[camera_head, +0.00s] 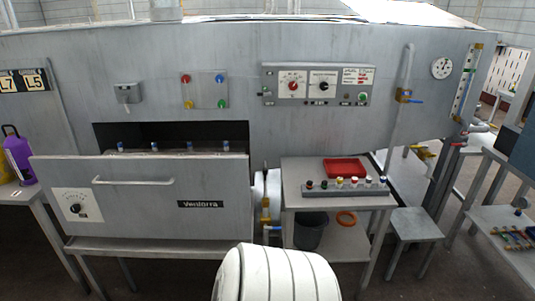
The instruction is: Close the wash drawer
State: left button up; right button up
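The wash drawer (145,206) is a grey metal drawer with a bar handle (133,181), a black dial and a dark name label on its front. It stands pulled out from a dark opening (215,133) in the large grey machine. Several small blue-topped items (155,147) show in a row behind the top edge of the front panel. How far the drawer is out is hard to judge from this angle. Neither of my grippers is in view, and nothing is seen touching the handle.
A purple bottle (19,158) stands on a side table at the left. Right of the drawer, a table (297,170) bears a red tray (344,168) and a rack of small capped items (345,190). A pipe with a yellow valve (265,203) and a black bucket (309,233) are nearby.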

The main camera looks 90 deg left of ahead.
aim_at(202, 193)
jog(key=u, duration=3.6)
